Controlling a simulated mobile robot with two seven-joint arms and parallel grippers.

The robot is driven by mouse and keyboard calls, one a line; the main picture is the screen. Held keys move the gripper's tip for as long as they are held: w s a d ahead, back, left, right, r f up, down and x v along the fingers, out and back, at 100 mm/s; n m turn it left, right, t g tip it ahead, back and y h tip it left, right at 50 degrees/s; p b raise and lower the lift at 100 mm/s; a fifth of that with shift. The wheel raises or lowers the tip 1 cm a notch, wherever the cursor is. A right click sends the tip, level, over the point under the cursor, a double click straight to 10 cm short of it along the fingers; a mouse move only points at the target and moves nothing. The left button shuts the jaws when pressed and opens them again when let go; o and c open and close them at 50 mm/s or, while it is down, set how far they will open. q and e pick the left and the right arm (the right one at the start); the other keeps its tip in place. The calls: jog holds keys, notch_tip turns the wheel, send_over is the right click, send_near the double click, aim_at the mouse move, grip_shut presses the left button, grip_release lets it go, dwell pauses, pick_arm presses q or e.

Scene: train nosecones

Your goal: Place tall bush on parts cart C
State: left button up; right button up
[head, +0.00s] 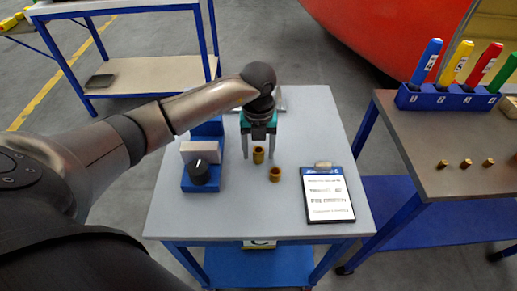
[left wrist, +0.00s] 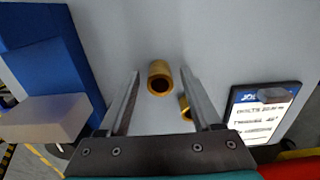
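The tall brass bush (head: 258,155) stands on the grey top of parts cart C (head: 230,217), which has a "C" label on its front. A second, shorter-looking brass bush (head: 275,174) stands just to its right and nearer. My left gripper (head: 259,156) points down over the cart and is open, one finger on each side of the tall bush. In the left wrist view the tall bush (left wrist: 160,78) shows between the fingertips (left wrist: 160,73), with gaps on both sides. The second bush (left wrist: 185,107) is partly hidden by the right finger. My right gripper is not in view.
A clipboard (head: 328,194) lies on the cart's right side. A blue fixture with a black knob (head: 199,172) and a pale block (head: 200,151) stands at left. Another cart at right holds coloured handles in a blue rack (head: 450,98) and several small brass parts (head: 466,163).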

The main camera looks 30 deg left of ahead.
pick_arm(q)
jog(key=shift+o, duration=0.3)
jog(key=shift+r, duration=0.1)
jog(key=shift+r, duration=0.35)
notch_tip(320, 180, up, 11)
jog(key=p, duration=0.1)
jog(key=shift+r+p, duration=0.2)
jog(key=shift+p, duration=0.1)
